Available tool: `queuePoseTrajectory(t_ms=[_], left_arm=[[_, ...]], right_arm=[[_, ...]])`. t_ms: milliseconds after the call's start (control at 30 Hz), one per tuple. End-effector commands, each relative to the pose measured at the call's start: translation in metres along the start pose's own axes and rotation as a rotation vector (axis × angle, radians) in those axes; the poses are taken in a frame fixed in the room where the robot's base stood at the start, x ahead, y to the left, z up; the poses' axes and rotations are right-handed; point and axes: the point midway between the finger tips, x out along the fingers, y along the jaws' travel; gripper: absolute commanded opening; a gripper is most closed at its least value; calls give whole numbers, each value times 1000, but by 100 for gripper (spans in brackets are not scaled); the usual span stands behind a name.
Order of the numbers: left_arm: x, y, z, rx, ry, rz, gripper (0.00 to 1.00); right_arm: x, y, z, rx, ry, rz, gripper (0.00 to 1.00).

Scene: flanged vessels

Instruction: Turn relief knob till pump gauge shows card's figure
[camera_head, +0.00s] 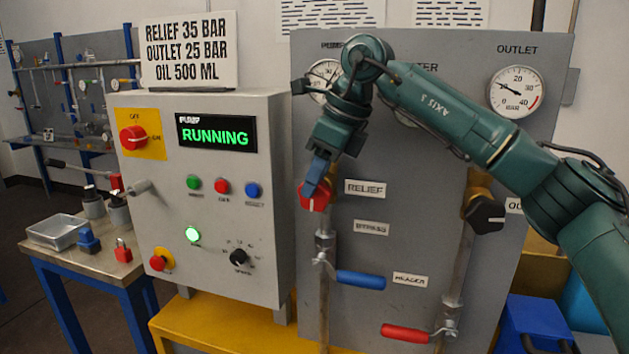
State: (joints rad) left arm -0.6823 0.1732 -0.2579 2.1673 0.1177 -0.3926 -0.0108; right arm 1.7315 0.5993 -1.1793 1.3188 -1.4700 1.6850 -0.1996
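The card (188,48) on top of the control box reads RELIEF 35 BAR, OUTLET 25 BAR, OIL 500 ML. The red relief knob (314,199) is on the grey panel, left of the RELIEF label (365,188). My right gripper (315,182) reaches down to the knob, and its blue fingertip overlaps the knob's top. Only one finger shows clearly, so I cannot tell whether it is closed on the knob. The pump gauge (321,72) is partly hidden behind my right arm, and its reading cannot be made out. My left gripper is out of view.
The control box (205,270) shows RUNNING on its display (216,132). The outlet gauge (515,91) has its needle pointing upper left. A black knob (484,213), a blue lever (360,279) and a red lever (405,333) sit around the relief knob. A side table (85,268) stands left.

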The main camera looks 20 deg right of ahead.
Motion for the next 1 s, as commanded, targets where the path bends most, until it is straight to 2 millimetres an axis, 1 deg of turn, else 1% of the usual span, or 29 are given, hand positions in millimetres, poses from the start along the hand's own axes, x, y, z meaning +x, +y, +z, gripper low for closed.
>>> queuePoseTrajectory(t_ms=[133, 367, 467, 733, 767, 867, 1000], left_arm=[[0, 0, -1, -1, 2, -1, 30], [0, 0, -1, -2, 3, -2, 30], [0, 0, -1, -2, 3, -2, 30], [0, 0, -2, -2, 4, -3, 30], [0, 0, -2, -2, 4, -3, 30], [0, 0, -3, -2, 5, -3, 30], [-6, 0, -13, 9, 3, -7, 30]], right_arm=[[7, 0, 0, 0, 1, 0, 30], [8, 0, 0, 0, 0, 0, 30], [8, 0, 0, 0, 0, 1, 23], [7, 0, 0, -1, 0, 1, 1], [7, 0, 0, -1, 0, 1, 0], [7, 0, 1, -1, 2, 1, 0], [4, 1, 3, -1, 27, 2, 0]])
